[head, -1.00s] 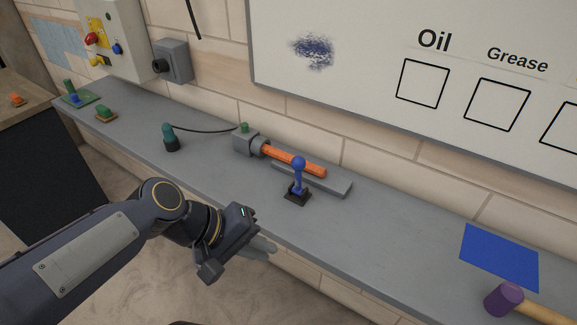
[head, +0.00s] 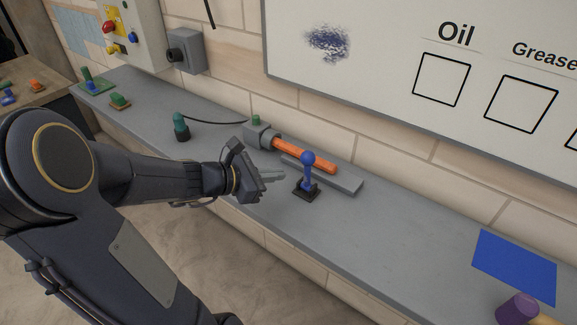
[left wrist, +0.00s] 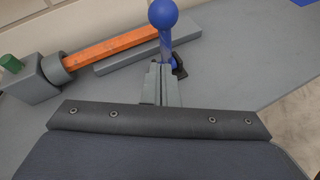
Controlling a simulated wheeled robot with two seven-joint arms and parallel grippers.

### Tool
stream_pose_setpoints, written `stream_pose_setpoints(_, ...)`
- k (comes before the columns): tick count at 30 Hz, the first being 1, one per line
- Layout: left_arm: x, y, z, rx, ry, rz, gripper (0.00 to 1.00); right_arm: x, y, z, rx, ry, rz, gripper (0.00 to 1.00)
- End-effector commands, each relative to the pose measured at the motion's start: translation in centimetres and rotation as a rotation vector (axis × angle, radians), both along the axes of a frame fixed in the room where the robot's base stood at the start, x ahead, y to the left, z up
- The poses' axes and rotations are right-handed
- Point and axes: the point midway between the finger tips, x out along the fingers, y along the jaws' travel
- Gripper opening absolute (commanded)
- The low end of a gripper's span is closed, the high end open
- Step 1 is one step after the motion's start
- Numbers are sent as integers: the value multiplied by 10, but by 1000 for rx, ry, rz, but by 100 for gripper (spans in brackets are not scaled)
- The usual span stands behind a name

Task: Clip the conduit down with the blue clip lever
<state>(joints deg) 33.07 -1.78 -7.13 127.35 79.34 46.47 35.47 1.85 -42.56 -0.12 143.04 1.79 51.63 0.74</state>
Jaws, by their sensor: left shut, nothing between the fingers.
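The blue clip lever (head: 308,172) stands upright on a small black base on the grey shelf, in front of the orange conduit (head: 305,155). The conduit lies along a grey bar (head: 345,181) and its left end enters a grey fitting (head: 260,135) with a green knob. My left gripper (head: 281,176) is shut and empty, just left of the lever, pointing at it. In the left wrist view the closed fingers (left wrist: 161,85) are in front of the lever (left wrist: 164,18) and hide part of its base; I cannot tell if they touch it. My right gripper is not in view.
A dark green knob (head: 181,126) with a black cable stands left on the shelf (head: 400,232). A blue sheet (head: 515,265) and a purple-headed mallet (head: 517,308) lie at the right. The wall and whiteboard (head: 380,50) rise behind. The shelf between lever and sheet is clear.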

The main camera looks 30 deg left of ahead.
Motion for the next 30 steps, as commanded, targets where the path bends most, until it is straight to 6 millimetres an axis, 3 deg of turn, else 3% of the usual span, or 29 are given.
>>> stream_pose_setpoints(9, 30, -20, 14, 1, -1, -2, 0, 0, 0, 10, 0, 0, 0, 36)
stream_pose_setpoints(23, 32, -21, 15, 2, 2, -1, 0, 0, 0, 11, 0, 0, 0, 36)
stream_pose_setpoints(30, 38, -22, 22, 8, 57, -3, 0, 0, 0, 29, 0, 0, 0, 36)
